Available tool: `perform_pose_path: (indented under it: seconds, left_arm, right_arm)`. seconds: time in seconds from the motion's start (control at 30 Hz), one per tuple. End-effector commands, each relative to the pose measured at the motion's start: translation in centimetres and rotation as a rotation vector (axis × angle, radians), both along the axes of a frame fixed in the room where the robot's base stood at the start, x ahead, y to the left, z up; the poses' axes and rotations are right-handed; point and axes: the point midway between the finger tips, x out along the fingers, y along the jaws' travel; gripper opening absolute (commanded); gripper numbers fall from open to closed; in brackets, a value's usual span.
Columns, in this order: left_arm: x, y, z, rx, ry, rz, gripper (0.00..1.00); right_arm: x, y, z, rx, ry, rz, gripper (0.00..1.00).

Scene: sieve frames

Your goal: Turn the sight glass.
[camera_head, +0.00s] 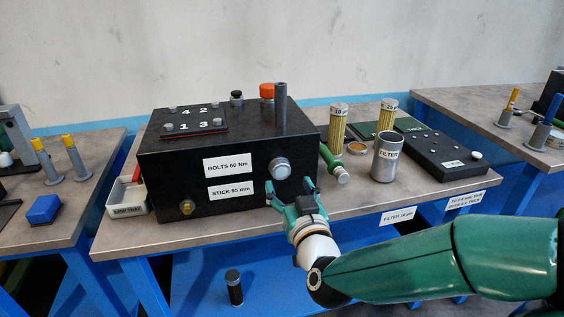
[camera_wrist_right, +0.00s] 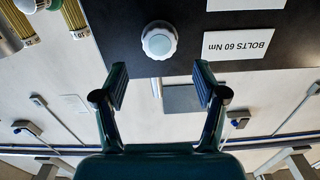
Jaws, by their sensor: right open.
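The sight glass (camera_head: 281,168) is a round, pale glass in a grey ring on the front face of the black box (camera_head: 165,180), right of the two labels. It also shows in the right wrist view (camera_wrist_right: 159,41), ahead of the fingertips and about midway between them. My right gripper (camera_head: 289,186) is open and empty, just below and in front of the sight glass. In the wrist view its two dark fingers (camera_wrist_right: 160,74) stand apart, with a gap to the glass. My left gripper is not in view.
A green-handled tool (camera_head: 336,168) lies close to the box's right side. A grey filter cup (camera_head: 386,157) and yellow filters (camera_head: 338,127) stand further right. A brass plug (camera_head: 187,207) sits low on the box front. The air before the box front is clear.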

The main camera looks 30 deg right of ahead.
Motion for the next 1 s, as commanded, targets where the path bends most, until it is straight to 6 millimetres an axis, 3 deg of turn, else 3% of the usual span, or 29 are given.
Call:
perform_pose_path:
  seconds: [0.1,0.3,0.73,1.0]
  left_arm:
    - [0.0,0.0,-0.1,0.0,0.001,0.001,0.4]
    - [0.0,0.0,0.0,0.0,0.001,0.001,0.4]
    - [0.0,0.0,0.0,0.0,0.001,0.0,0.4]
    - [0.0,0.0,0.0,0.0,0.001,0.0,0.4]
  right_arm:
    - [2.3,-0.8,-0.3,0.0,0.002,-0.002,0.71]
    - [4.8,-1.5,-0.2,0.0,0.002,-0.001,0.71]
    - [5.7,-1.8,-0.2,-0.001,0.001,0.0,0.71]
    - [5.7,-1.8,-0.2,-0.002,0.002,0.0,0.26]
